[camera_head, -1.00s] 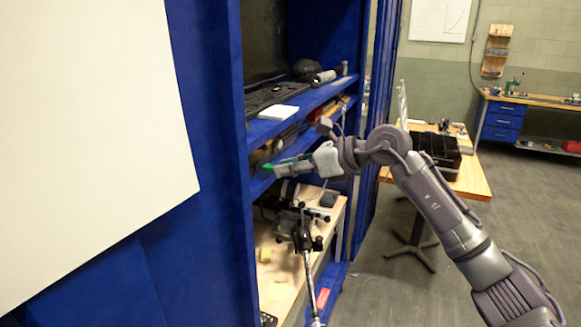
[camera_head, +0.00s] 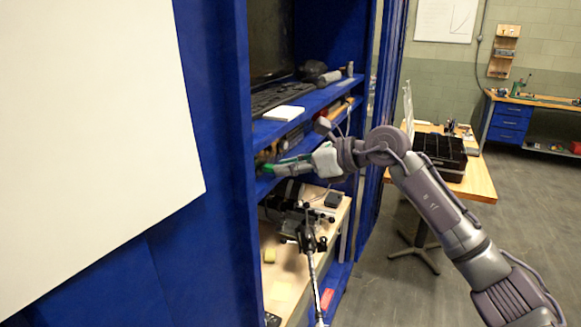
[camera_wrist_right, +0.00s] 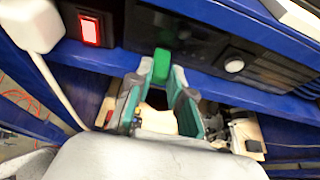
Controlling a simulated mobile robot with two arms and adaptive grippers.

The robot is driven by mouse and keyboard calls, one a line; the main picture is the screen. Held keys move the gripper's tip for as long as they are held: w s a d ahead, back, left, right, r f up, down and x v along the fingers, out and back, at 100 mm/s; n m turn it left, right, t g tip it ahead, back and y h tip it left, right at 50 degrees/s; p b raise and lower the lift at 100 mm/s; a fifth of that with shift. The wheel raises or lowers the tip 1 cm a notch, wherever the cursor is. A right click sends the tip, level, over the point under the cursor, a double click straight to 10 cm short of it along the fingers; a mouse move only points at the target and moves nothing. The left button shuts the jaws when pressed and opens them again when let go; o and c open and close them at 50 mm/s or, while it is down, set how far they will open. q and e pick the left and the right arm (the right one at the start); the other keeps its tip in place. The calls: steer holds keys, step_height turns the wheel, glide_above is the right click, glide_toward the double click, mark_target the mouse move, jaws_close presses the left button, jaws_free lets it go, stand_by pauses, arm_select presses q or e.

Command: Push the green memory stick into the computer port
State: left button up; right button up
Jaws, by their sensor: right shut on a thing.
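My right gripper (camera_head: 291,166) reaches left into the blue shelf unit. It is shut on the green memory stick (camera_wrist_right: 161,66), which points away from the palm. In the right wrist view, the teal fingers (camera_wrist_right: 160,98) close around the stick's near end. The stick's far end lies in front of the lower edge of the black computer front (camera_wrist_right: 195,37). I cannot make out the port or tell whether the stick touches the computer. In the head view the stick (camera_head: 266,169) is a small green tip by the shelf. My left gripper does not show.
The blue shelf (camera_head: 300,122) above the gripper holds a keyboard (camera_head: 276,97) and white pad (camera_head: 283,113). A red-lit switch (camera_wrist_right: 90,30) and white plug (camera_wrist_right: 32,25) are left of the computer. A wooden bench (camera_head: 287,263) with equipment stands below.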

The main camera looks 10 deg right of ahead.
stand_by(0.3)
steer(key=o, duration=0.9)
steer(key=shift+c, duration=0.2)
steer(key=s+d+b, duration=0.3)
steer(key=s+d, duration=0.1)
steer(key=d, duration=0.1)
steer(key=shift+d, duration=0.4)
steer(key=shift+w, duration=0.1)
